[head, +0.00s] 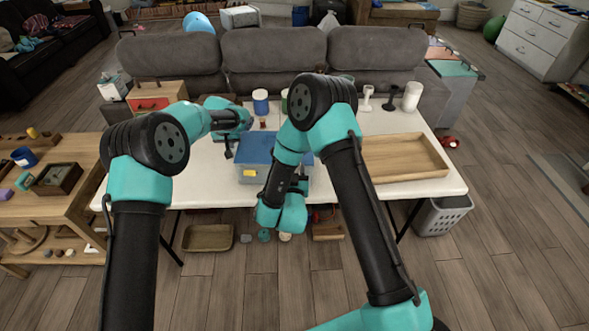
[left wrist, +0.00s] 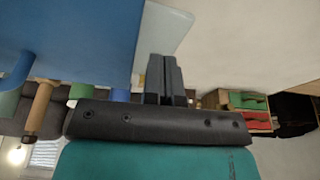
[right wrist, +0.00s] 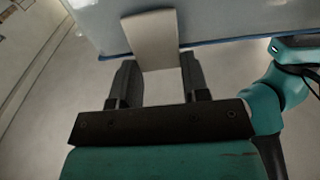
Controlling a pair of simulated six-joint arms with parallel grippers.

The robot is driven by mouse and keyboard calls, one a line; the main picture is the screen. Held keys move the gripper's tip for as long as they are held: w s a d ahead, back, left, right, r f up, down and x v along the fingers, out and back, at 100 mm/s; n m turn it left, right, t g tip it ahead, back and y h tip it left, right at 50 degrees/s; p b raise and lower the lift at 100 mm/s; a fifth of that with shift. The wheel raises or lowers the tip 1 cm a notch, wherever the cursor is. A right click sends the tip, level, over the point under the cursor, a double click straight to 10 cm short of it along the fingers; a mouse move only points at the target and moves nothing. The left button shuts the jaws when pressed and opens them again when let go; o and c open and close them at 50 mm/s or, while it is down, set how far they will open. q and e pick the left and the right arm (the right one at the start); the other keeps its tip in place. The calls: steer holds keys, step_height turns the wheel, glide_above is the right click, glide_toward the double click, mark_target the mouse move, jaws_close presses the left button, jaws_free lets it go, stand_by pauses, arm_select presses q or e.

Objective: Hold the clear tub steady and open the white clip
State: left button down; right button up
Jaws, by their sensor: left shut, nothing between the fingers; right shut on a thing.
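My right arm hides this spot in the head view.
A wooden tray (head: 405,158) lies at the right of the table. Blue-and-white (head: 260,101) and other containers stand behind the tub, and white items (head: 412,96) stand at the back right. A grey sofa (head: 375,60) closes off the far side.

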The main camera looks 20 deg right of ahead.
steer(key=shift+s+f, duration=0.1)
steer(key=o, duration=0.9)
steer(key=shift+o, duration=0.2)
step_height(320, 180, up, 10)
stand_by(0.4)
